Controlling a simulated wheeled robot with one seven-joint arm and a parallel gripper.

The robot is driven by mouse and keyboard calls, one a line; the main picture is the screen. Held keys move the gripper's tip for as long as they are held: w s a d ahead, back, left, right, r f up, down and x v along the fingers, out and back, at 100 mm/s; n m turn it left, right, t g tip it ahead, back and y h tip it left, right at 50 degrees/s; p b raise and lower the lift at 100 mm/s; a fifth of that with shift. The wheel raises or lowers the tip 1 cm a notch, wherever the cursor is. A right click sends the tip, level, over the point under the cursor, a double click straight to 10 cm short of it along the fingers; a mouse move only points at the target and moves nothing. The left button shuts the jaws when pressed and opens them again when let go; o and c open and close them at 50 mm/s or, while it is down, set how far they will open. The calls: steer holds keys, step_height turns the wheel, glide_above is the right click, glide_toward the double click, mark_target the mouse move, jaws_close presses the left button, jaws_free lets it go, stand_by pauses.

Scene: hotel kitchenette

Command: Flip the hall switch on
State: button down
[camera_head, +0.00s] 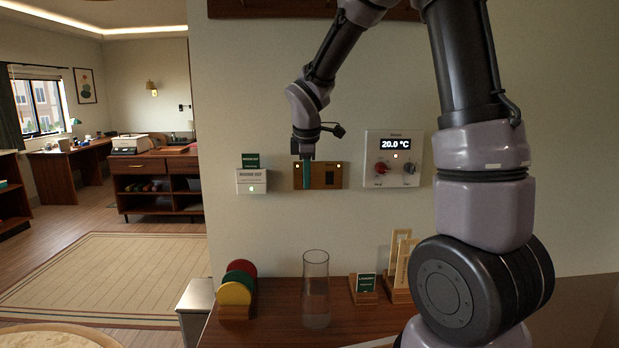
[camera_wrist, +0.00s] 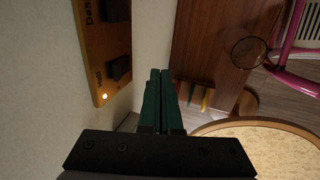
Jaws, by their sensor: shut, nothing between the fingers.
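A wood-coloured switch plate (camera_head: 318,185) is on the wall, with a small lit lamp at its upper right. In the wrist view the plate (camera_wrist: 122,35) carries two dark rockers. The rocker labelled Hall (camera_wrist: 119,70) has a glowing orange lamp beside it. My gripper (camera_head: 307,187) has green fingers, shut and empty, and covers the left part of the plate in the head view. In the wrist view the fingers (camera_wrist: 161,75) stand apart from the Hall rocker.
A white room-unit box (camera_head: 252,182) is left of the plate and a thermostat panel (camera_head: 395,150) reading 20.0 °C is right. Below, the counter (camera_head: 275,325) holds a tall glass (camera_head: 316,290), coloured discs (camera_head: 238,285) and card stands (camera_head: 398,275).

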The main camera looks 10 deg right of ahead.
steer(key=s+v, duration=0.2)
steer(key=v, duration=0.7)
steer(key=shift+s+a, duration=0.2)
steer(key=shift+a, duration=0.05)
steer(key=s+d+r+m+t+y, duration=0.1)
steer(key=s+d+r+m, duration=0.2)
steer(key=s+m, duration=0.6)
steer(key=s+d+r+m+t+y, duration=0.1)
steer(key=s+d+r+m+t, duration=0.1)
steer(key=s+d+m, duration=0.3)
steer(key=s+m, duration=0.4)
steer(key=m, duration=0.2)
steer(key=shift+s+r+y, duration=0.4)
steer(key=c, duration=1.5)
jaws_free()
steer(key=shift+c, duration=0.2)
